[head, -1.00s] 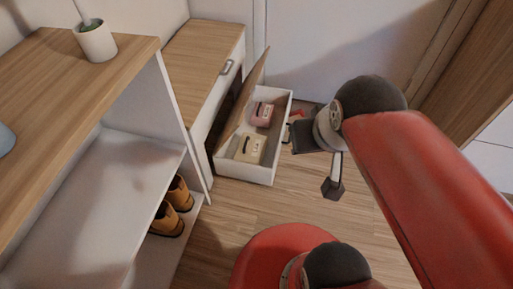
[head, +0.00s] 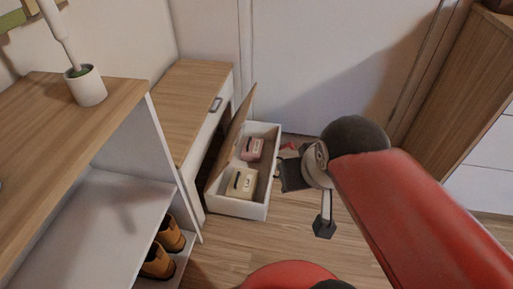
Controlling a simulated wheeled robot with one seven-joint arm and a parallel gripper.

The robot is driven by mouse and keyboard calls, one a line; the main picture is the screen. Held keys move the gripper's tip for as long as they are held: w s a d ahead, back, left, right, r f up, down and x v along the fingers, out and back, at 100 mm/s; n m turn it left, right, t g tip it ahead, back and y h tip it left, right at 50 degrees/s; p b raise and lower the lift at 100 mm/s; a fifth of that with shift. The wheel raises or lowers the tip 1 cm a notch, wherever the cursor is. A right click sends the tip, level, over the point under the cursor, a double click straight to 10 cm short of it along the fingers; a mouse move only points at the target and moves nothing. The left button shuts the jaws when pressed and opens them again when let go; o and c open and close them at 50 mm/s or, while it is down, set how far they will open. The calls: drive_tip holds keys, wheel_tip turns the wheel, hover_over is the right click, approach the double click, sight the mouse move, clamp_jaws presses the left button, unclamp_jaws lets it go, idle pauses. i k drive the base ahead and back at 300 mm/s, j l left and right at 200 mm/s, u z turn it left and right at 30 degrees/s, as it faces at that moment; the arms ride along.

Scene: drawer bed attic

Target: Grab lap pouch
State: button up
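I cannot tell which pouch is the lap pouch. A cream pouch-like item (head: 241,184) with a dark mark lies in the near part of the open white drawer (head: 236,208). A pink one (head: 252,149) lies behind it in the same drawer. My gripper (head: 294,176) is at the end of my red arm, right of the drawer in the picture and apart from both items. Its dark end faces the drawer side, and its fingers are not clear, so I cannot see whether it is open. No held object is visible.
A brown panel (head: 231,135) stands tilted along the drawer's left side. A wooden-topped cabinet (head: 190,100) is behind it. A shelf unit (head: 120,205) with tan boots (head: 160,258) and a potted plant (head: 87,85) stands left. Small red items (head: 288,146) show beyond my gripper. Wooden floor (head: 215,245) is clear in front.

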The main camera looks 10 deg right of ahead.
sight(243, 184)
drive_tip(key=i+j+z, duration=0.15)
drive_tip(key=z, duration=0.25)
drive_tip(key=i+j+z, duration=0.15)
drive_tip(key=j+z, duration=0.45)
drive_tip(key=z, duration=0.15)
drive_tip(key=i, duration=0.05)
